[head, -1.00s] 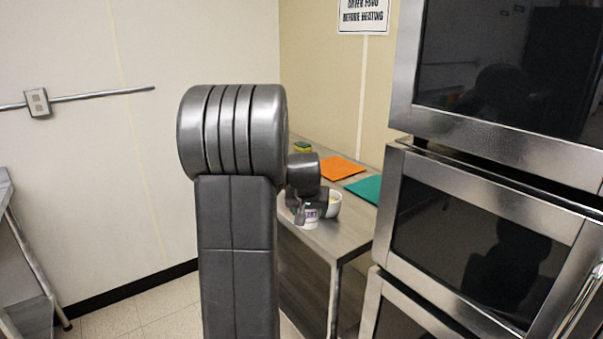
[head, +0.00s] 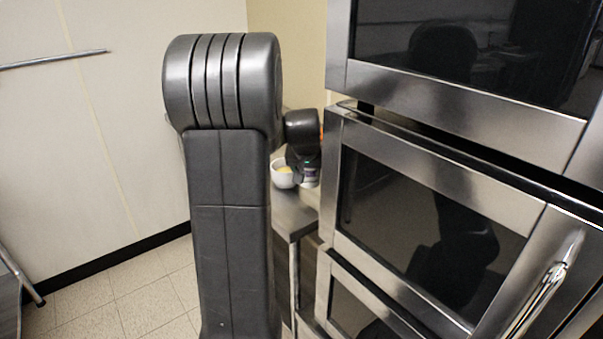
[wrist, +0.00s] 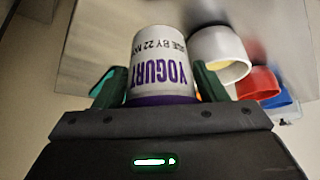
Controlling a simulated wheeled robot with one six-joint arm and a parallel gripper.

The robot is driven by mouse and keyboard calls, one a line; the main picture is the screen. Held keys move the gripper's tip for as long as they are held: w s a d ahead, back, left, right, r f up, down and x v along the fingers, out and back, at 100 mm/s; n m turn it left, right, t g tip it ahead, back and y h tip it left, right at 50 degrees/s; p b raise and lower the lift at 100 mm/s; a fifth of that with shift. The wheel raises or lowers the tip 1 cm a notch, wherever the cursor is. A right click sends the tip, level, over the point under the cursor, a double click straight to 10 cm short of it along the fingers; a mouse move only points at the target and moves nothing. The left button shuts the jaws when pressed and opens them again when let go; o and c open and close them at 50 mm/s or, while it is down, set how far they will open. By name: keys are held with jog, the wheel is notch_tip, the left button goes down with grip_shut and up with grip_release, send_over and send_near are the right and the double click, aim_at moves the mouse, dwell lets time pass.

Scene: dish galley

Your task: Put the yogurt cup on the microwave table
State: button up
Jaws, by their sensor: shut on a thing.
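The yogurt cup (wrist: 160,62) is white with purple lettering and a purple band. In the wrist view it sits between the two dark fingers of my gripper (wrist: 158,88), which is shut on it. In the head view the cup (head: 310,177) shows small below my dark wrist, just right of a white bowl. My arm hides part of it. I cannot tell whether its base touches the table. The metal table (head: 291,215) lies under and around this spot, largely hidden behind my arm and the ovens.
The white bowl (head: 283,179) with yellow contents stands close beside the cup; it also shows in the wrist view (wrist: 222,55). A red item (wrist: 258,83) and a blue item (wrist: 280,97) lie beyond it there. Stacked steel ovens (head: 430,210) stand close on the right.

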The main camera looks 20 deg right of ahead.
aim_at(310, 183)
jog(key=shift+f, duration=2.6)
jog(key=o, duration=1.1)
jog(key=shift+r, duration=0.25)
jog(key=v, duration=1.1)
jog(key=shift+s+r, duration=0.25)
jog(key=shift+a, duration=0.15)
